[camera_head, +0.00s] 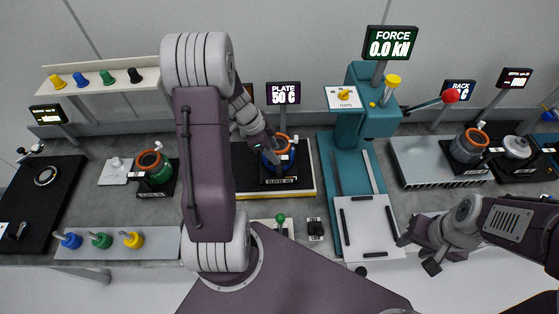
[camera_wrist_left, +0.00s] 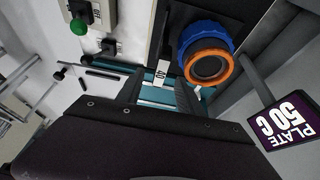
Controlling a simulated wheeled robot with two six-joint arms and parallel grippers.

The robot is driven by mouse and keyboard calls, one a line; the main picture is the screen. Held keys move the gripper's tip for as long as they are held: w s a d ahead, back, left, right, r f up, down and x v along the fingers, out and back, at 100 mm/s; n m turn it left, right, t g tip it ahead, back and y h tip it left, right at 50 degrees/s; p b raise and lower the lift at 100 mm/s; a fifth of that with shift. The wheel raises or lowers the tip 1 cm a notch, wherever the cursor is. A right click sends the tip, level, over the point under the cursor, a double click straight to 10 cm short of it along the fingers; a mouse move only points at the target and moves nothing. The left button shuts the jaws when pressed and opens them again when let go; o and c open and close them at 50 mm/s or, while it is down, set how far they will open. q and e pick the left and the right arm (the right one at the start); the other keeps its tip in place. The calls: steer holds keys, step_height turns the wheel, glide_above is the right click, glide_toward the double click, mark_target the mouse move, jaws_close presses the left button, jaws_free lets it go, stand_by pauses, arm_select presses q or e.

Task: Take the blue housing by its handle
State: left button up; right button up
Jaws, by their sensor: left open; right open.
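The blue housing (camera_head: 267,160) with an orange ring on top stands on a black base on the hot plate. In the left wrist view the blue housing (camera_wrist_left: 187,32) is upper right of centre, its orange ring toward the camera. My left gripper (camera_head: 272,150) is over the housing in the head view and partly covers it. In the left wrist view its two fingers (camera_wrist_left: 160,92) are apart with nothing between them, beside the housing. I cannot make out the handle clearly. My right gripper (camera_head: 417,254) is open and empty at the right of the teal press.
The plate display (camera_head: 283,93) stands close behind the housing. The teal press (camera_head: 372,110) is to its right. A green housing (camera_head: 159,172) stands left and a grey one (camera_head: 465,150) right. Colored plugs sit on a front strip (camera_head: 160,243) and a back shelf (camera_head: 140,84).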

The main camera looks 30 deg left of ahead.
mark_target(280, 157)
arm_select(q)
steer(key=shift+f, duration=0.15)
steer(key=p+x, duration=0.1)
steer(key=x, duration=0.3)
steer(key=shift+s+p, duration=0.1)
steer(key=shift+p, duration=0.25)
steer(key=shift+w+d+f, duration=0.1)
steer(key=shift+w+f, duration=0.25)
steer(key=shift+w, duration=0.05)
steer(key=shift+s+r, duration=0.1)
steer(key=shift+s, duration=0.1)
jaws_close()
steer(key=shift+w, duration=0.15)
